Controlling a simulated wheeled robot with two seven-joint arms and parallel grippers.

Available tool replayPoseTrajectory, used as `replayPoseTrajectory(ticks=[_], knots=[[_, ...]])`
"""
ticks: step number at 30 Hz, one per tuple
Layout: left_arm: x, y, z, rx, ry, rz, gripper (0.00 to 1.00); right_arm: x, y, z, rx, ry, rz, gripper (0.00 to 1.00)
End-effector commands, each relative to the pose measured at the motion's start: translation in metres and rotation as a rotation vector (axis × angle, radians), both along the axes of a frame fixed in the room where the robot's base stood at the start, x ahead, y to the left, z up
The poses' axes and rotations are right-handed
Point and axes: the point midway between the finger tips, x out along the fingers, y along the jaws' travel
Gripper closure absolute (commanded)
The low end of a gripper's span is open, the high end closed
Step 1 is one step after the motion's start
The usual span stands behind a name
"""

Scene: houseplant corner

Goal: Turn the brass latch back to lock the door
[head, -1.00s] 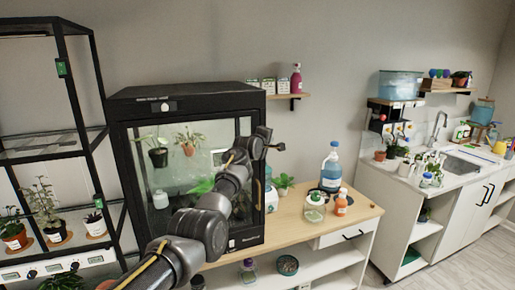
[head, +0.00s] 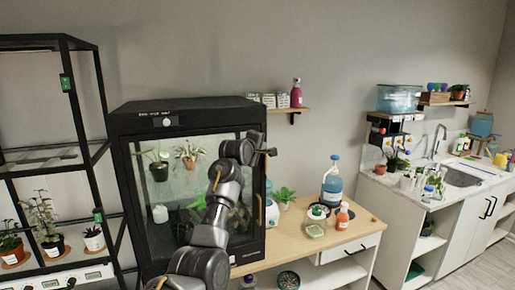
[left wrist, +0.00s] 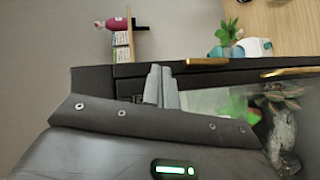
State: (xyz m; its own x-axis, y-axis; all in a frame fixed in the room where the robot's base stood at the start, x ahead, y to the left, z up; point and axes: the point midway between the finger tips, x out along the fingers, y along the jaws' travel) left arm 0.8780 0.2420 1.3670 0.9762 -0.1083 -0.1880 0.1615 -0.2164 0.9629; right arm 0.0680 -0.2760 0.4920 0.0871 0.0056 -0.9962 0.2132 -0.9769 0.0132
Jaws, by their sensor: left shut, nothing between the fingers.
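The black plant cabinet (head: 185,104) stands on the wooden counter, and its glass door looks closed. The brass latch (left wrist: 207,61) shows in the left wrist view as a short bar lying along the dark door edge. The brass door handle (left wrist: 290,72) is farther right there and also shows in the head view (head: 260,210). My left gripper (head: 270,152) is at the cabinet's upper right front; its fingers (left wrist: 160,86) are shut and empty, beside the latch with a gap in the picture. In the head view my arm hides the latch. My right gripper is not in view.
A small shelf (head: 287,110) with a pink bottle is on the wall right of the cabinet. A black rack (head: 75,120) stands at left.

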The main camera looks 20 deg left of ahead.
Motion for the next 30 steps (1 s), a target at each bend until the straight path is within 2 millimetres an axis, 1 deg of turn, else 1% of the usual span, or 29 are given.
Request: replayPoseTrajectory(ticks=[1, 6, 9, 13, 22, 25, 26, 28, 29, 30], knots=[[-0.008, 0.0, 0.002, -0.001, -0.006, 0.001, 1.0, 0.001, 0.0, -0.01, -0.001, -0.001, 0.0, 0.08], [-0.029, 0.0, 0.015, 0.0, -0.005, 0.002, 1.0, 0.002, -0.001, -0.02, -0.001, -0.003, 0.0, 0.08], [-0.036, -0.002, 0.021, -0.001, -0.004, 0.0, 1.0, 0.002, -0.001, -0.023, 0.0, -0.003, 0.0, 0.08], [-0.04, -0.002, 0.025, -0.001, -0.003, 0.0, 1.0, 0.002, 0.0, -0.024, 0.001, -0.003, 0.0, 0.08], [-0.041, -0.002, 0.026, 0.0, -0.003, -0.001, 1.0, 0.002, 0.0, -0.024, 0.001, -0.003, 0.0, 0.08], [-0.04, -0.002, 0.018, -0.001, 0.005, -0.001, 1.0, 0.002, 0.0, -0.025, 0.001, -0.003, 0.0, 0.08], [-0.04, -0.002, 0.012, -0.001, 0.012, 0.0, 1.0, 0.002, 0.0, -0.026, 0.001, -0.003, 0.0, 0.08], [-0.04, 0.0, -0.009, -0.009, 0.032, 0.002, 1.0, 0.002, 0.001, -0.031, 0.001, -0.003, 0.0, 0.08], [-0.043, 0.007, -0.017, -0.023, 0.028, 0.014, 1.0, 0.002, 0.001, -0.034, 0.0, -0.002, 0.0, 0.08], [-0.05, 0.019, -0.019, -0.054, 0.012, 0.042, 1.0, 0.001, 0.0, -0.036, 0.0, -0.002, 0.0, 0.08]])
